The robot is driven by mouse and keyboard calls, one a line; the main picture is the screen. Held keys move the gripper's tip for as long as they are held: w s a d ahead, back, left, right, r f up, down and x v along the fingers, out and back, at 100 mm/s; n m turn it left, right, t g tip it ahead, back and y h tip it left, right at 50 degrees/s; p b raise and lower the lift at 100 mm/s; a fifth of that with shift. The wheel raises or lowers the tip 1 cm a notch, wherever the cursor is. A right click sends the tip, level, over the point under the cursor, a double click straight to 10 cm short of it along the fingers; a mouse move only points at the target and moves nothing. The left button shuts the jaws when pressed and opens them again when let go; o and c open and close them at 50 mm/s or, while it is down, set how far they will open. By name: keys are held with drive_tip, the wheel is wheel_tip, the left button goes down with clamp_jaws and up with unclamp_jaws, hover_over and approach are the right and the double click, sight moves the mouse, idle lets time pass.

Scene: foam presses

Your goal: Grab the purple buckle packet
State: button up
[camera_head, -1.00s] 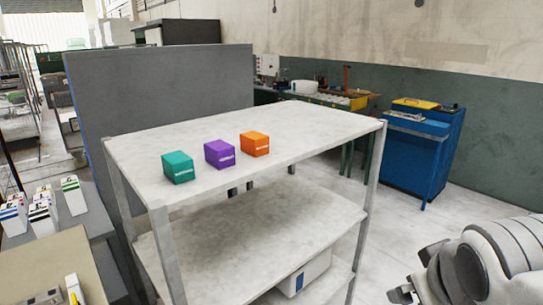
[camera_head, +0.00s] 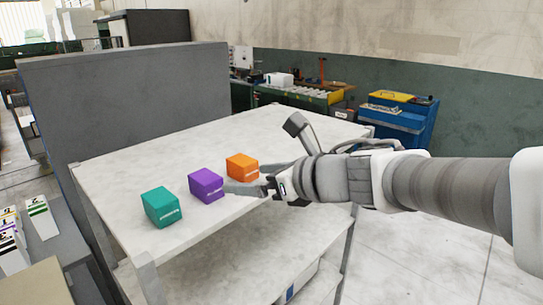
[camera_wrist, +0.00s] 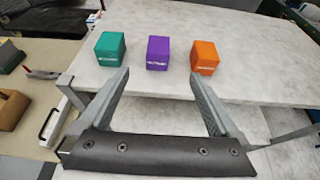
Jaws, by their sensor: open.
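The purple buckle packet (camera_head: 206,185) is a small box standing on the shelf's top board, between the teal packet (camera_head: 162,206) and the orange packet (camera_head: 242,167). In the wrist view the purple packet (camera_wrist: 158,52) lies ahead of my gripper (camera_wrist: 160,82), roughly centred between its two spread fingers and beyond their tips. My gripper (camera_head: 245,186) is open and empty. In the head view its fingers reach over the board's front edge, close to the right of the purple packet and in front of the orange one.
The teal packet (camera_wrist: 110,48) and orange packet (camera_wrist: 204,57) flank the purple one with narrow gaps. The pale top board (camera_head: 120,170) is otherwise clear behind them. A grey panel (camera_head: 130,100) stands along the far left side. A lower shelf holds a white box (camera_head: 298,283).

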sight(209, 179)
drive_tip(key=b+x, duration=0.1)
drive_tip(key=x, duration=1)
drive_tip(key=shift+f, duration=0.1)
drive_tip(key=shift+x, duration=2.85)
drive_tip(key=shift+s+f, duration=0.1)
drive_tip(key=shift+s, duration=0.05)
drive_tip(key=c, duration=1.4)
clamp_jaws()
